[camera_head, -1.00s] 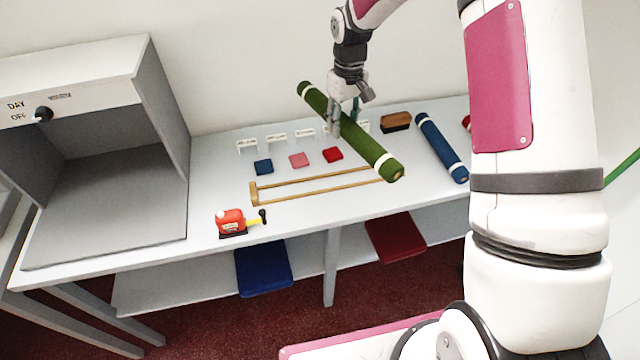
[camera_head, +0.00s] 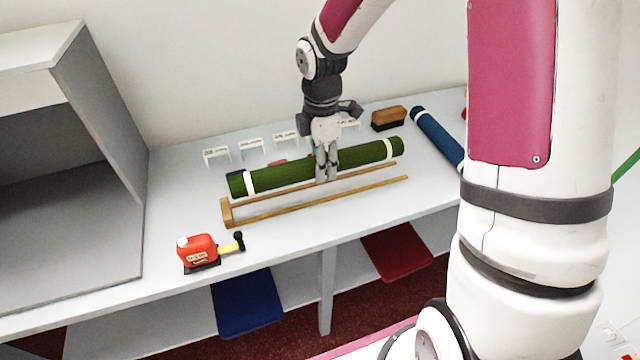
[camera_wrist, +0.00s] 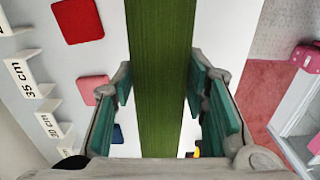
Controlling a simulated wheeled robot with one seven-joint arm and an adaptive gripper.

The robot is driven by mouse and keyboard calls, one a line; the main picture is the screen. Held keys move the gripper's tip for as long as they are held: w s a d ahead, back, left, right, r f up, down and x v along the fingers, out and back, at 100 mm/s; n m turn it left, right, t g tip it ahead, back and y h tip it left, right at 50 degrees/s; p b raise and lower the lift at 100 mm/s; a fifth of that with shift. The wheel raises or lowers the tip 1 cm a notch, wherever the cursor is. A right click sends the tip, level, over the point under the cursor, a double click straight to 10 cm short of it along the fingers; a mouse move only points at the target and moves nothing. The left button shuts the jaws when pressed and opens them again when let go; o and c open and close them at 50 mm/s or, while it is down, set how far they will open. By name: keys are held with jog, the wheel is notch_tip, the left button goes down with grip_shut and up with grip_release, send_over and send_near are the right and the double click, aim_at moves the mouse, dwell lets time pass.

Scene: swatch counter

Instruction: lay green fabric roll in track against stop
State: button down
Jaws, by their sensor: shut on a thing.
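The green fabric roll (camera_head: 280,174) with white bands near its ends is held around its middle by my gripper (camera_head: 326,179). In the wrist view the roll (camera_wrist: 160,75) runs between the two teal-padded fingers. The roll is about parallel to the wooden track (camera_head: 320,202) and appears over or just behind its rear rail; its exact height above the counter is hard to tell. The track has two thin rails and a wooden stop block (camera_head: 227,213) at its left end. The roll's left end is near the stop, a little behind it in the picture.
A red and yellow tape tool (camera_head: 198,252) stands in front of the stop. Behind the roll are white label stands (camera_head: 251,149) and swatches, mostly hidden. A brown brush (camera_head: 388,118) and a blue roll (camera_head: 435,138) lie to the right. A grey light booth (camera_head: 70,220) stands left.

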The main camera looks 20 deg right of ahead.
aim_at(321, 192)
jog(key=shift+f, duration=3.05)
jog(key=shift+f, duration=0.15)
jog(key=shift+f+b, duration=0.25)
jog(key=shift+b, duration=0.05)
jog(key=c, duration=1)
grip_release()
jog(key=shift+o, duration=0.2)
jog(key=shift+r, duration=0.1)
